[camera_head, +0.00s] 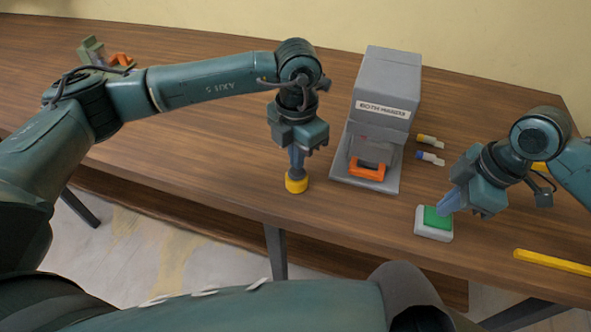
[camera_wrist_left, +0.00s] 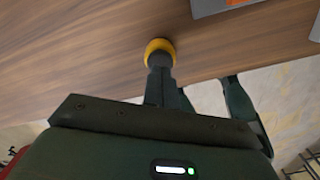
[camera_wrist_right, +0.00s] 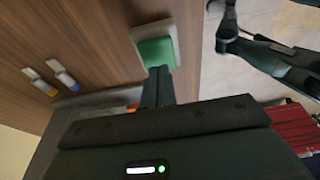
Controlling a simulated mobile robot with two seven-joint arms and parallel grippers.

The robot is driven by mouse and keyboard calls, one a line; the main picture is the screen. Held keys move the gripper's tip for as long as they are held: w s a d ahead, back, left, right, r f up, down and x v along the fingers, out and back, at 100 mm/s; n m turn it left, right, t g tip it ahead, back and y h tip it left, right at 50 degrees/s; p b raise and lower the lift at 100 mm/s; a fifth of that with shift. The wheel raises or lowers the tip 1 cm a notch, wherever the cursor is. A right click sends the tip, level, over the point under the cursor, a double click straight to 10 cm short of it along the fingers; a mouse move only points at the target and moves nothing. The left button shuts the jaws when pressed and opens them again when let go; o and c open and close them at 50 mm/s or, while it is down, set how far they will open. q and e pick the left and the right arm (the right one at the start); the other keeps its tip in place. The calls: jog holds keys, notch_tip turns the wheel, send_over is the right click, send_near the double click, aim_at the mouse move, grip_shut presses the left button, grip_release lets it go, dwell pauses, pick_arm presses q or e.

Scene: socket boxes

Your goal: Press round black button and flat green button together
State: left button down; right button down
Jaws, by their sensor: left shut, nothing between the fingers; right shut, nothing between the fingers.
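A round button with a yellow base (camera_head: 297,185) stands near the table's front edge. The shut fingertips of my left gripper (camera_head: 296,170) are right over its top and hide most of it. The yellow rim (camera_wrist_left: 159,44) also shows in the left wrist view, with the fingertips at it. A flat green button (camera_head: 432,221) sits in a pale square housing (camera_head: 433,236) further right. My right gripper (camera_head: 443,210) is shut, its tips at the green face's upper right. The green face (camera_wrist_right: 155,52) also shows in the right wrist view. I cannot tell whether either button is pressed down.
A grey labelled machine (camera_head: 386,85) with an orange piece (camera_head: 367,170) in its opening stands between the grippers. Two small capped vials (camera_head: 430,158) lie to its right. A yellow strip (camera_head: 553,262) lies at the front right. A green and orange object (camera_head: 93,51) is far left.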

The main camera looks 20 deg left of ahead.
jog(key=shift+d+x, duration=0.25)
jog(key=shift+x, duration=0.75)
dwell(0.5)
pick_arm(q)
jog(key=shift+f, duration=1.2)
pick_arm(e)
jog(key=shift+f, duration=0.15)
dwell(2.0)
